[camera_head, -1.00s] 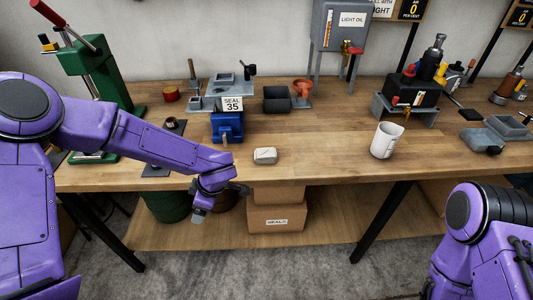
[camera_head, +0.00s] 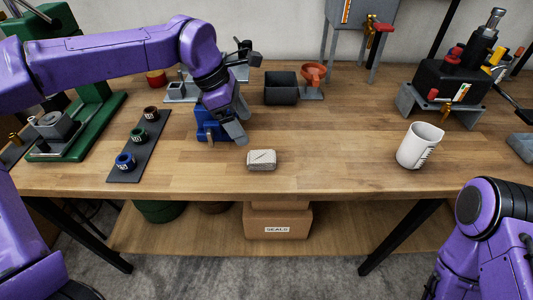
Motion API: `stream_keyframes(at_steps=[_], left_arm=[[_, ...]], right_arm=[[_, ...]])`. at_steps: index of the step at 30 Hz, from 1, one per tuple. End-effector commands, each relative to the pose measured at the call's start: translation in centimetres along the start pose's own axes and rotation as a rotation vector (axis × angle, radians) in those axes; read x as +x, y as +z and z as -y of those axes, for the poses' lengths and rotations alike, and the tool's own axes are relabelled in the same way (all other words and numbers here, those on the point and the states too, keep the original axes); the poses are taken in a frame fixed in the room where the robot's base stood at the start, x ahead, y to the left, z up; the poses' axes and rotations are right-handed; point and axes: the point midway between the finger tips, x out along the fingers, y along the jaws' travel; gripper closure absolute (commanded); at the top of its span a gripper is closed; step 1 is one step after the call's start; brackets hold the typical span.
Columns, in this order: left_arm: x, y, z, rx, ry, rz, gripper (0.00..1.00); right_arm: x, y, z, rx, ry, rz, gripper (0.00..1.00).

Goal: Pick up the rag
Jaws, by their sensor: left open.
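The rag (camera_head: 262,160) is a small folded whitish-grey cloth lying on the wooden workbench (camera_head: 330,165), near its front edge in the middle. My left gripper (camera_head: 238,137) hangs above the bench, just behind and left of the rag, with its fingers pointing down. It is open, apart from the rag, and partly covers a blue vise-like block (camera_head: 207,124). My right arm shows at the lower right, but its gripper is out of the picture.
A white measuring jug (camera_head: 419,147) stands to the right. A dark mat (camera_head: 140,146) with several rings lies at left, beside a green press (camera_head: 100,110). A black bin (camera_head: 281,88) and an orange funnel (camera_head: 314,76) stand behind. The bench right of the rag is clear.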

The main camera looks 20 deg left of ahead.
Motion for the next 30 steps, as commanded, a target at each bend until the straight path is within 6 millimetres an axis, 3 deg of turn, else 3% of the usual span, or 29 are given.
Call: stream_keyframes(at_steps=[18,27,29,30], left_arm=[[9.4,-0.3,0.6,-0.007,-0.001,-0.002,0.17],[10.4,-0.2,0.5,-0.005,0.001,0.002,0.17],[10.4,-0.2,0.5,-0.005,0.001,0.002,0.33],[10.4,-0.2,0.5,-0.005,0.001,0.002,0.46]], right_arm=[[-0.9,-0.3,-0.1,0.000,0.001,0.001,1.00],[-0.9,-0.3,-0.1,0.000,0.001,0.001,1.00],[-0.9,-0.3,-0.1,0.000,0.001,0.001,1.00],[-0.9,-0.3,-0.1,0.000,0.001,0.001,1.00]])
